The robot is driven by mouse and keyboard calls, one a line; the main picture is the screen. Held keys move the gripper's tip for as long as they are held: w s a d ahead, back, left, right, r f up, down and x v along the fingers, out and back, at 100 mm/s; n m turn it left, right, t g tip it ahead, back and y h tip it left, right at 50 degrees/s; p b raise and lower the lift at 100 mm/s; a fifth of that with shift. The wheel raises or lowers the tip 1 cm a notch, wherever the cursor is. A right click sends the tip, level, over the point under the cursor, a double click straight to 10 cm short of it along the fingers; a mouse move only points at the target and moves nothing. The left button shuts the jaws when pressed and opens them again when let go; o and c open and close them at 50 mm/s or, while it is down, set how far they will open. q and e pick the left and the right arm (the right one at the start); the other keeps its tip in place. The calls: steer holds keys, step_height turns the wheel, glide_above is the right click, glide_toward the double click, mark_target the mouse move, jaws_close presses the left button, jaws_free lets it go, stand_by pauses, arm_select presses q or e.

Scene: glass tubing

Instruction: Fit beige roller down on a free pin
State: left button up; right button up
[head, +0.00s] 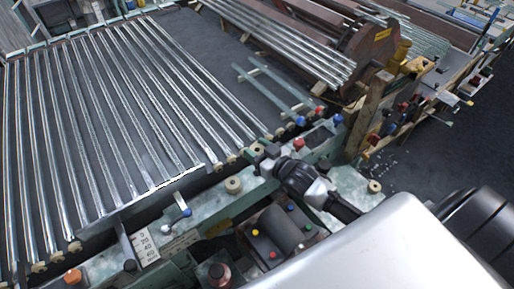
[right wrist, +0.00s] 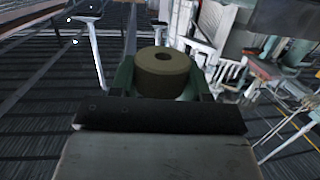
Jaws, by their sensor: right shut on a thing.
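A beige roller (right wrist: 165,75) with a dark hole in its top sits between the two fingers of my right gripper (right wrist: 160,88) in the right wrist view. The gripper is shut on it, and the roller looks upright. In the head view, my dark right gripper (head: 268,158) reaches in from the lower right over the green machine rail. I cannot make out the held roller clearly there. Another beige roller (head: 233,184) stands on the rail left of the gripper, and one more (head: 375,186) stands to its right. I cannot tell any free pin clearly. My left gripper is not in view.
Long glass tubes (head: 110,110) lie in a row on the left, with small beige rollers along their near ends. A blue-tipped lever (head: 182,204) stands near the rail. A control box with coloured buttons (head: 280,232) is in front. A wooden post (head: 370,112) rises at right.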

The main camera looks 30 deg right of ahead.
steer(key=shift+f+b, duration=1.2)
steer(key=shift+f, duration=0.85)
arm_select(q)
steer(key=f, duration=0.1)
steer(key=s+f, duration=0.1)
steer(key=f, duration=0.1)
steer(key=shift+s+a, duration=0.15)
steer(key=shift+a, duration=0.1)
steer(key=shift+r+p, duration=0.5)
steer(key=shift+p, duration=0.05)
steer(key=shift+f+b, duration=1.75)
arm_select(e)
steer(key=shift+f, duration=2.4)
steer(key=o, duration=1)
steer(key=shift+c, duration=0.2)
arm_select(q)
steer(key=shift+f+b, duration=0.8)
arm_select(e)
steer(key=v, duration=1)
steer(key=shift+s, duration=0.4)
